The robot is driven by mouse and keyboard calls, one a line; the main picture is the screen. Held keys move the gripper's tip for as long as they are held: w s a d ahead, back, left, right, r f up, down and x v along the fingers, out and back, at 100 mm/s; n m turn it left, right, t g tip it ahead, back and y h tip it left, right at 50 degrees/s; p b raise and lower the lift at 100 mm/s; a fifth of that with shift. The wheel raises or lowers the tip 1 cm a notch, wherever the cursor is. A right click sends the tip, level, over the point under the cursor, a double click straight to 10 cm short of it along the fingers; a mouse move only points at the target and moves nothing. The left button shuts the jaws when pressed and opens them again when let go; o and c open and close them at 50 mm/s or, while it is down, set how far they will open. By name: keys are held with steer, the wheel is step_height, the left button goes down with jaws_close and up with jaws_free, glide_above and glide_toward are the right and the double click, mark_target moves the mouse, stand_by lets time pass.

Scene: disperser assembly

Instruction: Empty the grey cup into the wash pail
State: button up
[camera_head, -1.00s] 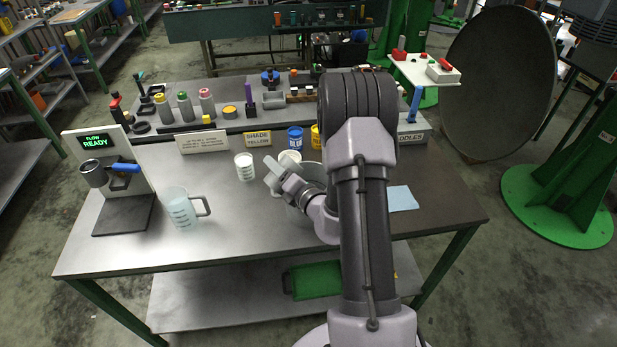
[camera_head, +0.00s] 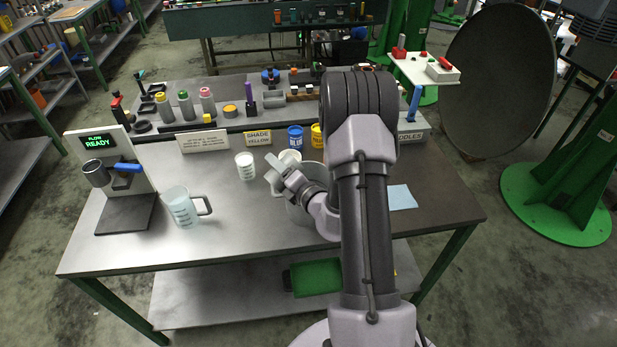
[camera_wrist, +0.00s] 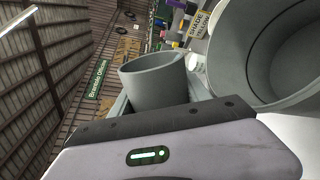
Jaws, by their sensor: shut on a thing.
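The grey cup (camera_wrist: 155,85) is clamped in my gripper (camera_head: 279,172) and fills the middle of the wrist view. Against the rotated signs and roof there, the cup looks tipped well over to one side. Its inside is in shade, and I cannot tell whether it holds anything. The wash pail (camera_wrist: 238,62) shows its wide round mouth close beside the cup at the upper right of the wrist view; no contents can be made out. In the head view my gripper is above the pail (camera_head: 298,212), which my arm partly hides.
A clear measuring jug (camera_head: 181,208) and a dispenser stand (camera_head: 112,212) with a READY screen are at left. A white marked cup (camera_head: 245,167) stands left of my gripper. Blue (camera_head: 295,138) and yellow tins stand behind. A blue cloth (camera_head: 402,198) lies at right.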

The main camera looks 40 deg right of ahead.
steer(key=shift+f+m, duration=0.3)
steer(key=shift+m, duration=0.3)
stand_by(0.7)
steer(key=shift+d+r+m+y+p, duration=0.2)
steer(key=shift+d+m+p, duration=0.2)
steer(key=shift+d+p, duration=0.15)
steer(key=shift+d+r+m+y+p, duration=0.1)
steer(key=shift+d+r+m+p, duration=0.05)
steer(key=shift+d+m+p, duration=0.3)
stand_by(0.6)
steer(key=shift+d+f+m+p, duration=0.15)
steer(key=shift+f+m+p, duration=0.25)
steer(key=shift+m+p, duration=0.25)
stand_by(0.6)
steer(key=shift+d+r+m+y+p, duration=0.15)
steer(key=shift+m+y+p, duration=0.15)
steer(key=shift+m+p, duration=0.15)
